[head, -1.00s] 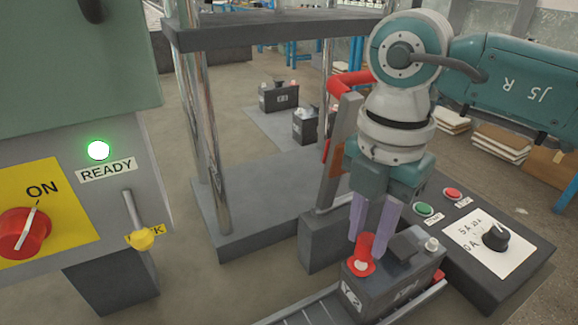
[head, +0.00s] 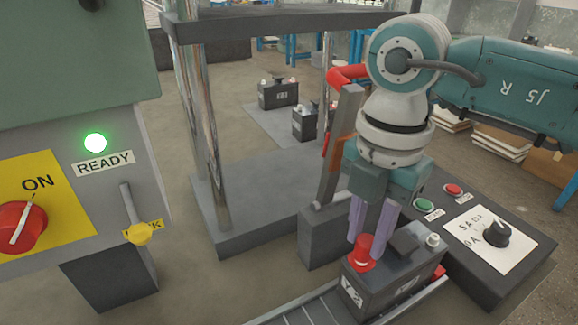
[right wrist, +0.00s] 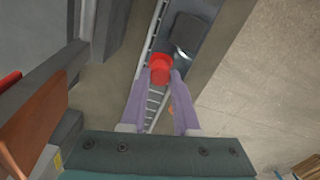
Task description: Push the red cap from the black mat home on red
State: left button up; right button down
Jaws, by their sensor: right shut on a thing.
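A dark battery (head: 375,290) with pale labels sits on a rail track at the lower middle of the head view. The red cap (head: 362,250) is upright at its left terminal; whether it is fully seated cannot be told. My right gripper (head: 367,242) has its two pale purple fingers shut on the cap from above. In the right wrist view, the red cap (right wrist: 160,68) shows between the fingertips (right wrist: 158,78), over the battery (right wrist: 186,35). The black mat is not clearly identifiable. My left gripper is not in view.
A control box (head: 480,240) with green and red buttons and a knob stands right. A press frame (head: 270,195) is behind. A cabinet with a lit READY lamp (head: 95,142) stands left. More batteries (head: 278,94) lie behind.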

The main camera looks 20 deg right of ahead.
jog(key=shift+f+b, duration=0.35)
jog(key=shift+f, duration=0.2)
dwell(0.8)
jog(key=shift+c, duration=0.4)
grip_release()
dwell(0.4)
jog(key=shift+r, duration=0.15)
jog(key=shift+r+p, duration=3.4)
jog(key=shift+p, duration=0.05)
